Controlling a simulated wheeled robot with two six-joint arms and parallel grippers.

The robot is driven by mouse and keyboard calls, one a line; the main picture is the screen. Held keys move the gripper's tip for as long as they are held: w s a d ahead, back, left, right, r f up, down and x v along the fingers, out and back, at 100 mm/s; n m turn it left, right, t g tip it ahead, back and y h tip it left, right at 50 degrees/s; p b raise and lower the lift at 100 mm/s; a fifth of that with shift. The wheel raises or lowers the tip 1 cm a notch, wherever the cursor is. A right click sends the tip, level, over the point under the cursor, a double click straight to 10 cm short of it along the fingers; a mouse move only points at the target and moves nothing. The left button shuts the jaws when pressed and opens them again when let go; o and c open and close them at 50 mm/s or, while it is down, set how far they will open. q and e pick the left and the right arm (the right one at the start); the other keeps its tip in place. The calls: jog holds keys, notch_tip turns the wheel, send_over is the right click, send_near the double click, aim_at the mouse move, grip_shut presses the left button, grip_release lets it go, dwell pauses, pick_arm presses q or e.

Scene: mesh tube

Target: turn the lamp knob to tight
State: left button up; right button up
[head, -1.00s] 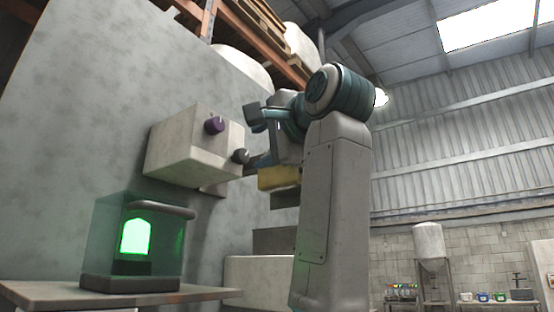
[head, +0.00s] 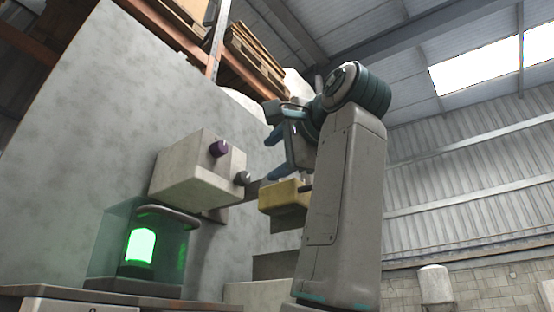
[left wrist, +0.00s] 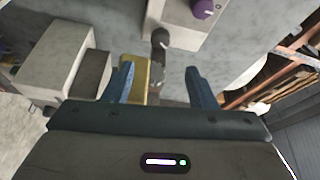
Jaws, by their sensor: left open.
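A pale box (head: 188,187) on the grey wall panel carries two knobs, a purple one (head: 219,148) and a dark grey one (head: 242,178). I cannot tell which is the lamp knob. A lamp (head: 141,246) glows green in a glass case below the box. My left gripper (head: 274,155) is open, with blue fingers pointing toward the box, right of both knobs and apart from them. In the left wrist view the grey knob (left wrist: 160,39) lies ahead, between and beyond the fingertips; the purple knob (left wrist: 203,9) is at the top edge. My right gripper is not in view.
A yellow block (head: 284,195) is near the lower finger in the head view; it shows behind the left finger in the left wrist view (left wrist: 137,82). A bench (head: 130,299) runs under the lamp. Shelving (head: 219,35) stands above the panel.

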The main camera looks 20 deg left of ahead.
aim_at(246, 178)
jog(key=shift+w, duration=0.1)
